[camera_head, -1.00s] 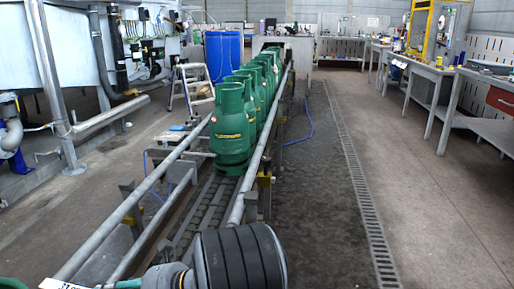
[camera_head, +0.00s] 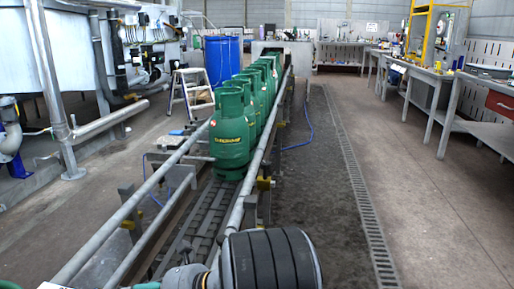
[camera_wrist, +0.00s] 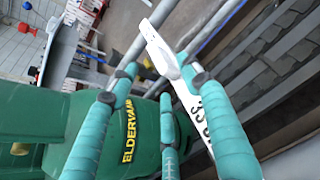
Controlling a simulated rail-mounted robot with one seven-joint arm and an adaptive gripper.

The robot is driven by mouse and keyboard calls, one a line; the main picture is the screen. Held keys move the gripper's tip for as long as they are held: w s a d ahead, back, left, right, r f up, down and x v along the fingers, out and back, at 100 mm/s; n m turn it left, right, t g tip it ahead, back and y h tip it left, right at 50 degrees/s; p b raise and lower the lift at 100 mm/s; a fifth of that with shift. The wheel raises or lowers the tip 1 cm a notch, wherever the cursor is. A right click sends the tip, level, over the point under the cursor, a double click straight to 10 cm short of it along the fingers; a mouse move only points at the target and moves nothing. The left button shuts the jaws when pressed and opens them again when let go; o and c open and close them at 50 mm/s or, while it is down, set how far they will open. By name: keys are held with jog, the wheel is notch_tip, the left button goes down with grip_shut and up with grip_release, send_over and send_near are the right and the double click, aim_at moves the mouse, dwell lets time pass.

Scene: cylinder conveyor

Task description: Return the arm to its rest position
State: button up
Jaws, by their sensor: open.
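My gripper (camera_wrist: 150,88) shows in the wrist view with its teal-wrapped fingers spread open. A green gas cylinder (camera_wrist: 75,120) with a yellow "ELDERVAAN" label fills the left of that view, behind the fingers. I cannot tell whether any finger touches it. A white plate (camera_wrist: 175,70) with dark digits lies across the view by the right finger; what it is fixed to is unclear. In the head view, my dark ribbed arm part (camera_head: 270,262) is at the bottom centre, and the fingers are mostly out of frame below.
A row of green cylinders (camera_head: 229,140) stands upright on the conveyor (camera_head: 205,210) between metal rails (camera_head: 130,205). A blue drum (camera_head: 223,60) and step ladder (camera_head: 190,92) stand behind. Workbenches (camera_head: 445,75) line the right.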

jog(key=v, duration=0.6)
jog(key=shift+d+r, duration=0.1)
jog(key=shift+d, duration=0.15)
jog(key=shift+s+a, duration=0.15)
jog(key=x, duration=1.1)
jog(key=shift+a+p, duration=0.3)
jog(key=shift+a, duration=0.05)
jog(key=r+p, duration=0.4)
jog(key=shift+d+r+p, duration=0.1)
jog(key=shift+d+p, duration=0.1)
jog(key=shift+p, duration=0.1)
jog(key=shift+r+p, duration=0.3)
jog(key=shift+p, duration=0.3)
jog(key=shift+f, duration=0.1)
jog(key=shift+f, duration=0.15)
